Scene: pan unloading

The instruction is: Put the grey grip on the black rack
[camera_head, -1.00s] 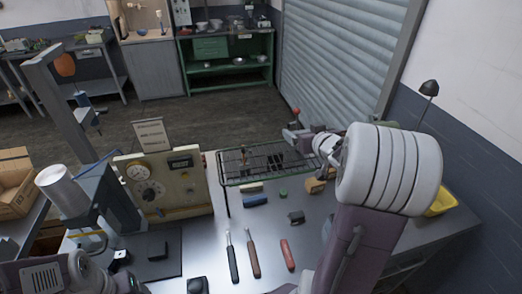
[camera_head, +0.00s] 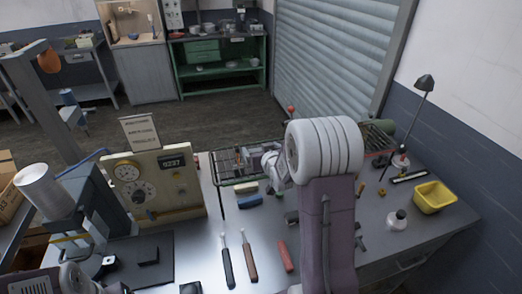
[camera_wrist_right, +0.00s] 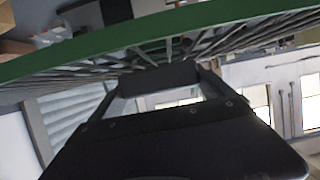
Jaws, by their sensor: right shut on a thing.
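The black wire rack (camera_head: 222,184) stands at the back of the bench; my right arm hides part of it. In the right wrist view its wires and a green rim (camera_wrist_right: 120,51) cross close in front of the gripper. My right gripper (camera_head: 243,160) is at the rack, seemingly over its left part, shut on a dark block (camera_wrist_right: 165,77), which I take to be the grey grip. In the head view I cannot make it out clearly, nor whether it touches the rack. My left arm shows at the lower left; its jaw opening is unclear.
A panel with dials (camera_head: 155,185) stands left of the rack. A blue block (camera_head: 249,201) and several handled tools, one red (camera_head: 285,256), lie in front.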

